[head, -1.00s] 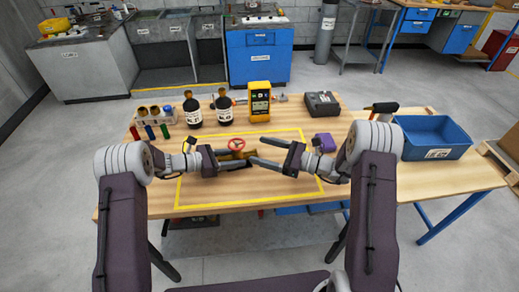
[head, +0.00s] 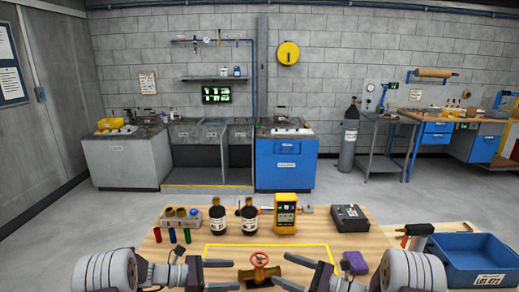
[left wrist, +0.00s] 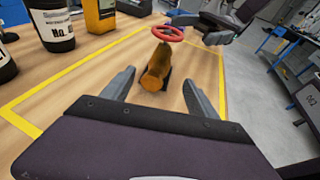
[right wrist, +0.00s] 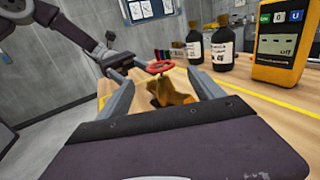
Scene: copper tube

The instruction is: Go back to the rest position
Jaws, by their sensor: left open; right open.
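My left gripper (head: 220,275) is open and empty at the lower left of the head view. My right gripper (head: 293,274) is open and empty at the lower right. Between them a brass valve (head: 260,274) with a red round handle (head: 259,259) rests on the wooden table inside a yellow outline. The valve also shows ahead of the open fingers in the left wrist view (left wrist: 157,72) and the right wrist view (right wrist: 170,90). Neither gripper holds it. The lower parts of both arms are outside the head view.
Two dark bottles (head: 248,218), a yellow meter (head: 285,212) and a black box (head: 350,217) stand along the table's back. A purple block (head: 355,263) and a blue bin (head: 476,258) are at the right.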

